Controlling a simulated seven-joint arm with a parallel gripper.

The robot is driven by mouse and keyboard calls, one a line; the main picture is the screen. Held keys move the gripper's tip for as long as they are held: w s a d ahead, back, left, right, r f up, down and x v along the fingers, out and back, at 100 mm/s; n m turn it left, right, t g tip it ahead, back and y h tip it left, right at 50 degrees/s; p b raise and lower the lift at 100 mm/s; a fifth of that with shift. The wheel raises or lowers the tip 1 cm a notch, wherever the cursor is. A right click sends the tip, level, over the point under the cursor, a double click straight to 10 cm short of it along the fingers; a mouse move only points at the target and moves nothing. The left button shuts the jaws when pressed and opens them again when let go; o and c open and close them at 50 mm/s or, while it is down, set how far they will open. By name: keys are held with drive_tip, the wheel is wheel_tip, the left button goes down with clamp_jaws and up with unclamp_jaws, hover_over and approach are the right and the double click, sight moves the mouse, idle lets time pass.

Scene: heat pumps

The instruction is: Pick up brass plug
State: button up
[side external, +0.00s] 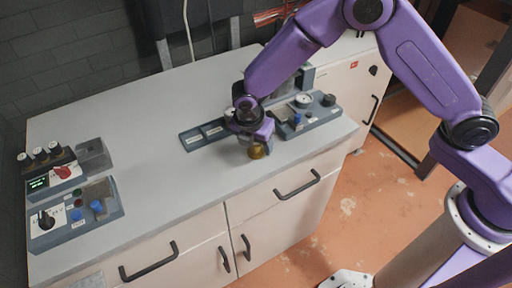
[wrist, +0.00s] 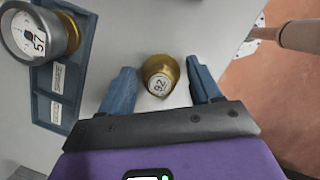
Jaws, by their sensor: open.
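The brass plug (wrist: 161,76) is a short gold-coloured cylinder with a pale label on its end. In the wrist view it lies between the two blue fingers of my gripper (wrist: 162,92), with a gap on each side. In the side external view the brass plug (side external: 256,152) shows just below my gripper (side external: 252,140), near the front edge of the grey counter. My gripper is open. From the side, the fingers partly hide the plug's upper part.
A blue-grey tray (side external: 204,134) with labelled slots lies left of my gripper. A panel with a gauge (side external: 303,101) and knobs stands to the right. Control boxes (side external: 75,215) sit at the counter's left end. The counter's middle (side external: 140,150) is clear.

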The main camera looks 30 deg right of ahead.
clamp_jaws()
drive_tip(key=shift+r, duration=0.15)
